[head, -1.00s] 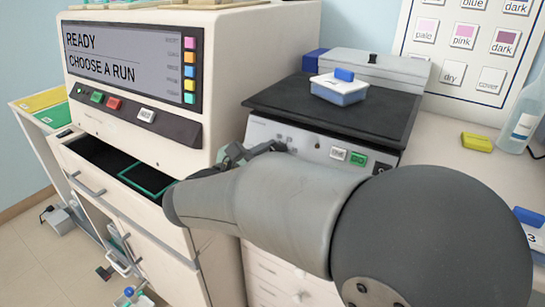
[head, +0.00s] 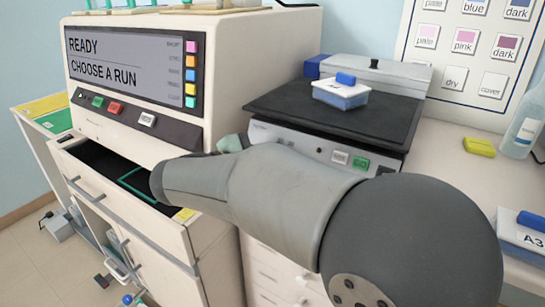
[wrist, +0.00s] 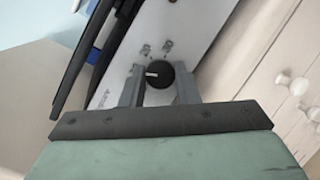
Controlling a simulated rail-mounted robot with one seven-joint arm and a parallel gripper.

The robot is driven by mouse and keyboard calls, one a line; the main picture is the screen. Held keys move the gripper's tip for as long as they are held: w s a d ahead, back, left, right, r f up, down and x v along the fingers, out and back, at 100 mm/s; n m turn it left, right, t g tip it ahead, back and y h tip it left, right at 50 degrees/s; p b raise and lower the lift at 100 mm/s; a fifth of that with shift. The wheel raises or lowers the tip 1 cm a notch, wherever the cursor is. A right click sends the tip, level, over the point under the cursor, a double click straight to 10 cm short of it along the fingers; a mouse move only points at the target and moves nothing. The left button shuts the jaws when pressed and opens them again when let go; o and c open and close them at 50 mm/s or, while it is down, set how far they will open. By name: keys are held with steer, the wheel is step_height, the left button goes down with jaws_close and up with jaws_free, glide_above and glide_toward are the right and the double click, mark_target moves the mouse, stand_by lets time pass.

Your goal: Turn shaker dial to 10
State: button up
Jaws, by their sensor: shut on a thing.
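The shaker (head: 300,112) has a black top plate and a pale front panel with START/GO-type buttons. Its dial (wrist: 159,75) is a black round knob with a white pointer mark, seen in the wrist view. The pointer points left in that view. In the head view my arm hides the dial and the fingers; only a small greenish part of my gripper shows at the panel's left.
A clear box with a blue-topped lid (head: 341,92) sits on the shaker plate. The stainer with a screen (head: 135,65) stands close on the left, its drawer (head: 110,185) open below. A yellow block (head: 479,147) and a bottle (head: 522,130) stand on the right counter.

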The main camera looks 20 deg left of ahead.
stand_by(0.3)
steer(key=o, duration=1)
steer(key=p+v, duration=0.2)
steer(key=v, duration=1.5)
steer(key=shift+s+a+p, duration=0.15)
steer(key=shift+a+p, duration=0.05)
steer(key=shift+p, duration=0.1)
steer(key=shift+d, duration=0.1)
